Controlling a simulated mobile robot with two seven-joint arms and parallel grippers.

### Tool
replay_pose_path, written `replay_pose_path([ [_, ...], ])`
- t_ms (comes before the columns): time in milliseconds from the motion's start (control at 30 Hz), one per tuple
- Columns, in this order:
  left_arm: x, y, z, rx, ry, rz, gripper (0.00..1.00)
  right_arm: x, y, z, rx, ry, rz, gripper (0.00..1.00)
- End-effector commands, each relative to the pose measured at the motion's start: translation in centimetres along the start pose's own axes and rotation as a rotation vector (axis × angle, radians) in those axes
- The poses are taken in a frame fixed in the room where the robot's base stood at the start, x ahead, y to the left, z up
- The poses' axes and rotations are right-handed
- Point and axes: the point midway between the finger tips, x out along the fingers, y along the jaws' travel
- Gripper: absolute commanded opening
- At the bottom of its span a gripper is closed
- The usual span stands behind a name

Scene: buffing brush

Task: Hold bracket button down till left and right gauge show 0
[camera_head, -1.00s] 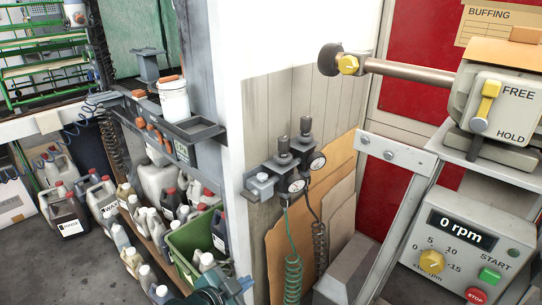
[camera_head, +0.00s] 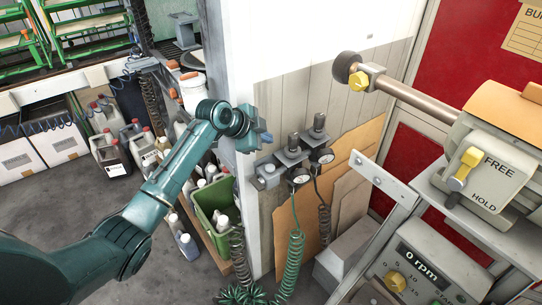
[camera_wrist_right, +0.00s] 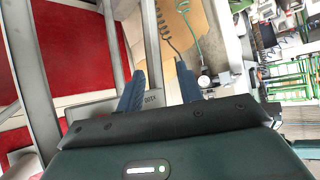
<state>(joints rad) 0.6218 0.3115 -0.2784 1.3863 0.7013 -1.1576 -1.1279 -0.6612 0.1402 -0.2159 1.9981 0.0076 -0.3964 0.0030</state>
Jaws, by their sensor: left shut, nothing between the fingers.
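The wall bracket (camera_head: 267,176) is a small grey block with a round button on it, at the lower left of two black-knobbed regulators. The left gauge (camera_head: 300,176) and right gauge (camera_head: 326,156) are round dials below the regulators; their needles are too small to read. My left gripper (camera_head: 262,137) is shut and empty, by the wall corner, above and slightly left of the bracket and apart from it in the picture. My right gripper (camera_wrist_right: 160,82) has its blue fingers spread with nothing between them. It is out of the head view.
A steel shaft (camera_head: 415,96) and a buffing machine (camera_head: 495,160) with a control box (camera_head: 425,262) stand at the right. A green crate (camera_head: 211,207) and several jugs sit below my left arm. Coiled hoses (camera_head: 296,250) hang under the gauges.

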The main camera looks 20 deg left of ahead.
Motion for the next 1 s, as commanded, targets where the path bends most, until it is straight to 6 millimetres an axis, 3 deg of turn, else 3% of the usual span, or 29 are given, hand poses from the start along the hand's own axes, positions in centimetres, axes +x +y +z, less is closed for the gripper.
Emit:
replay_pose_path([
  [133, -0.6, -0.9, -0.5, 0.011, 0.003, 0.008, 0.0, -0.2, 0.1, 0.0, 0.003, -0.009, 0.003, 0.36],
  [567, -0.3, -0.7, -0.3, 0.011, 0.004, 0.009, 0.0, 0.0, 0.1, 0.1, 0.002, -0.006, 0.001, 0.36],
  [1000, 3.8, 2.3, 2.7, 0.011, 0.003, 0.009, 0.0, 2.2, -1.4, 1.1, -0.023, 0.078, -0.047, 0.36],
])
